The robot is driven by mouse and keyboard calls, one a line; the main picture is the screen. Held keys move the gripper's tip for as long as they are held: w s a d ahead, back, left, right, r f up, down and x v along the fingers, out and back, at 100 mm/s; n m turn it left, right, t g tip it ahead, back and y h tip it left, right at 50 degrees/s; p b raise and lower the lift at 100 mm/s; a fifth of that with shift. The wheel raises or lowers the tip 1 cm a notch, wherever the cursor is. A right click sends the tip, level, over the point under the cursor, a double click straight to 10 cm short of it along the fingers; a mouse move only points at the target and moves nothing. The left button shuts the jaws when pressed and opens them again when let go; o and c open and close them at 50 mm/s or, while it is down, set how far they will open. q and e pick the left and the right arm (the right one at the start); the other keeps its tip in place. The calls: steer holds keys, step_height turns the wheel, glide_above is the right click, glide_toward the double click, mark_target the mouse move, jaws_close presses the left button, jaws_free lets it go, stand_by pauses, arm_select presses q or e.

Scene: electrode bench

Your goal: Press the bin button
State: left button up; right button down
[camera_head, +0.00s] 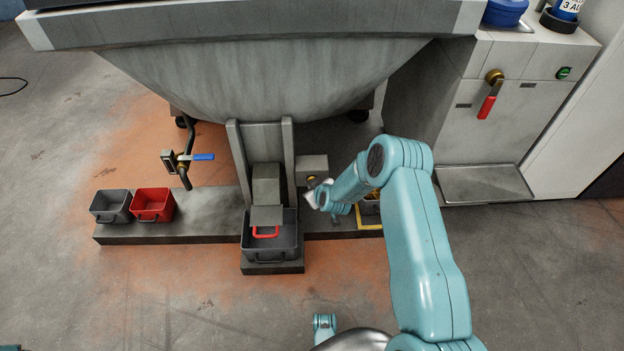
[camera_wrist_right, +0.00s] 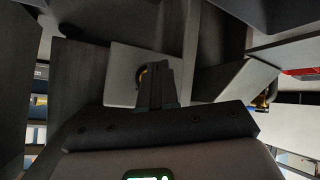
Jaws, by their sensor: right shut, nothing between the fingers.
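The bin button sits on a small grey box (camera_head: 312,165) right of the chute; a yellow ring (camera_head: 311,179) shows on the box's front. In the right wrist view, the light grey box face (camera_wrist_right: 122,70) and part of the yellow ring (camera_wrist_right: 140,73) show just past my fingers. My right gripper (camera_head: 311,197) is close in front of the box. It also shows in the wrist view (camera_wrist_right: 156,75), with its fingers together and empty, partly covering the ring. I cannot tell whether the fingertips touch the button.
A grey bin (camera_head: 110,207) and a red bin (camera_head: 153,205) stand on the ledge at left. A blue-handled valve (camera_head: 188,158) is above them.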

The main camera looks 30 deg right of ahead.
steer(key=shift+s+a, duration=0.1)
steer(key=shift+s, duration=0.05)
steer(key=s, duration=0.1)
steer(key=s+a+p, duration=0.2)
steer(key=s, duration=0.1)
steer(key=shift+a, duration=0.25)
stand_by(0.9)
